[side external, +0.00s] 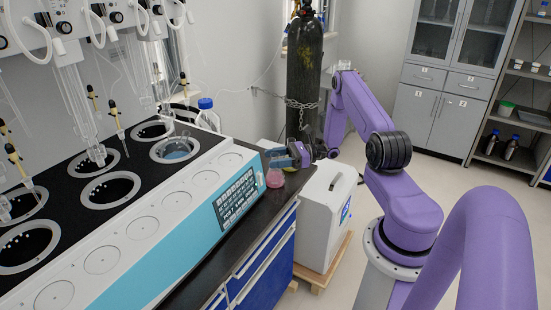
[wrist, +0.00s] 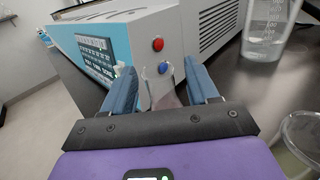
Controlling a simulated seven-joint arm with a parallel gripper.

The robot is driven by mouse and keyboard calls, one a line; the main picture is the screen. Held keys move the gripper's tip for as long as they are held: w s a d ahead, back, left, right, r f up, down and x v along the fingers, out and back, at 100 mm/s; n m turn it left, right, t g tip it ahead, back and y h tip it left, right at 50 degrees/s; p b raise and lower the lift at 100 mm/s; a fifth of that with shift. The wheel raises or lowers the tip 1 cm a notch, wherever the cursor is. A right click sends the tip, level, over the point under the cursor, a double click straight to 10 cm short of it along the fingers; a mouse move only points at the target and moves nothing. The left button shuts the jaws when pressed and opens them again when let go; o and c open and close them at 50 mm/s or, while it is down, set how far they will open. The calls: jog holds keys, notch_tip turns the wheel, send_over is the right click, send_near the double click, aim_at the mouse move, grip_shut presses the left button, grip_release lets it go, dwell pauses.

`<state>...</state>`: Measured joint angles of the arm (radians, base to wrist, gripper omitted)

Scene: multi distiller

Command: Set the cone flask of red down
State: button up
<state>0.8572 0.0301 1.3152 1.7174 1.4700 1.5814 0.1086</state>
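The cone flask (side external: 275,178) with pinkish-red liquid is at the corner of the dark counter, just past the end of the distiller. It looks upright and appears to rest on the counter. My gripper (side external: 276,156) is at the height of its neck. In the wrist view, the clear flask neck (wrist: 163,76) stands between the blue fingers of my gripper (wrist: 162,74). A gap shows on each side of the neck, so the fingers look open around it. The lower part of the flask is hidden by the gripper's dark front edge.
The distiller's end wall, with a red button (wrist: 157,44) and a blue button (wrist: 163,68), is close to the fingers. A graduated clear vessel (wrist: 267,30) and a round glass vessel (wrist: 305,132) stand on the right. The dark counter (wrist: 235,85) between is bare.

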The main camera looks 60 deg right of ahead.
jog(key=shift+r, duration=0.1)
jog(key=shift+s+d, duration=0.15)
jog(key=shift+d, duration=0.05)
jog(key=v, duration=1.1)
jog(key=shift+s+d, duration=0.15)
jog(key=shift+s, duration=0.05)
jog(key=shift+r, duration=0.1)
